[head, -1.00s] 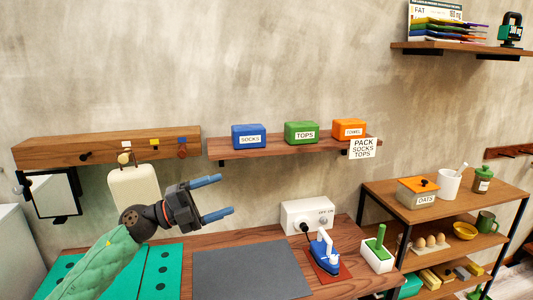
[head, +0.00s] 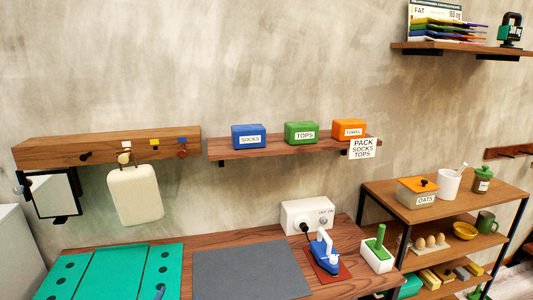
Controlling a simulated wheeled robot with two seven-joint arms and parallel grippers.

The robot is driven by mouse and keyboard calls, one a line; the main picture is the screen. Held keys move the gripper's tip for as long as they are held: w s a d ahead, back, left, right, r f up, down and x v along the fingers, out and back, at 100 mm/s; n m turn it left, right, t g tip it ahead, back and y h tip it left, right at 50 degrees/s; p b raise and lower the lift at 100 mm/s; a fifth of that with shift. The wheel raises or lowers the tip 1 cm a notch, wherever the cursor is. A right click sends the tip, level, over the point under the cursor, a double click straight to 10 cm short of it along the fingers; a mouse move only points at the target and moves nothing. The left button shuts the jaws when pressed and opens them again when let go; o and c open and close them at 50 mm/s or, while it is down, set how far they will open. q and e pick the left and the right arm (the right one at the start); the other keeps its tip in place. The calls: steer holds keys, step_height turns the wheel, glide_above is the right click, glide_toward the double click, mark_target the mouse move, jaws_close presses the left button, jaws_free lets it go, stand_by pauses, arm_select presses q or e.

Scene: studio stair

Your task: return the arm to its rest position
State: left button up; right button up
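Only a small blue fingertip of my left gripper (head: 160,292) shows, at the bottom edge in front of the green folding board. The rest of that gripper and its arm are out of the picture, so its opening is hidden. My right gripper is not in view.
A wooden table (head: 215,242) carries the green board (head: 120,268), a grey mat (head: 250,270) and a blue iron (head: 325,255). Above are a wall shelf (head: 270,152) with three labelled boxes and a hook rail (head: 60,148) with a hanging cream bag (head: 135,195). An oats rack stands right.

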arm_select(q)
steer(key=s+d+f+n+g, duration=0.1)
steer(key=s+f+g, duration=0.5)
steer(key=s+f, duration=0.6)
steer(key=s+d+f+n+g, duration=0.1)
steer(key=s+f+g, duration=0.65)
steer(key=s, duration=0.75)
steer(key=s+d+f, duration=0.1)
steer(key=d+f, duration=0.1)
steer(key=f, duration=1.3)
steer(key=s+d+f+g+h, duration=0.1)
steer(key=s+d+f, duration=0.1)
steer(key=f, duration=1.3)
steer(key=shift+s+d+f, duration=0.2)
steer(key=shift+s, duration=0.05)
steer(key=shift+a, duration=0.1)
